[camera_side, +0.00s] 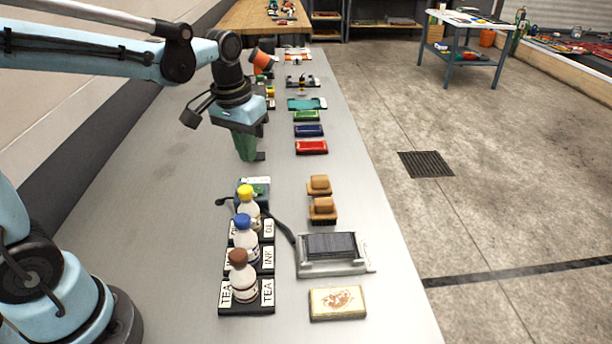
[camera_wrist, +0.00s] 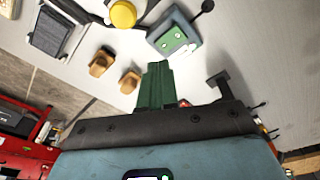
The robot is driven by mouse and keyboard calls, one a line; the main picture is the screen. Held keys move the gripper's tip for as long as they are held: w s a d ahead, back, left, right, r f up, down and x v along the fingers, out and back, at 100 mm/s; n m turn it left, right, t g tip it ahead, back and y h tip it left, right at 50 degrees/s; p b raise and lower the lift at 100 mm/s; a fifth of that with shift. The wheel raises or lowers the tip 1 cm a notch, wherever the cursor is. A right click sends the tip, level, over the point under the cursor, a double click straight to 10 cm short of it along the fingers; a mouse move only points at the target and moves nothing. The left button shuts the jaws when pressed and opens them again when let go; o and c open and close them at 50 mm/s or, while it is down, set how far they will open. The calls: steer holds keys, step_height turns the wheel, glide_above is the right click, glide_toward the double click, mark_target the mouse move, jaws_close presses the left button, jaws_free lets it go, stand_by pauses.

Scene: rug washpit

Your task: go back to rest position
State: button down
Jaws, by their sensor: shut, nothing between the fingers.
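My gripper (camera_side: 252,157) hangs above the long grey bench (camera_side: 165,230) in the side view, with nothing held. Its green fingers are together in the wrist view (camera_wrist: 157,68). It is behind the bottles and left of the red block (camera_side: 311,148), apart from both. My arm reaches in from the left.
Bottles with yellow (camera_side: 249,206), blue (camera_side: 245,236) and brown (camera_side: 242,275) caps stand on labelled black bases. A teal box (camera_side: 262,183), two brown brushes (camera_side: 322,208), a grey tray (camera_side: 331,268) and a patterned block (camera_side: 337,303) lie nearby. The bench's left side is clear.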

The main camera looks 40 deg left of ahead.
steer(key=s+d+m+t, duration=0.2)
steer(key=s+t, duration=0.3)
steer(key=s, duration=0.3)
steer(key=shift+s+d+t, duration=0.2)
steer(key=shift+d+t, duration=0.2)
steer(key=shift+d, duration=0.1)
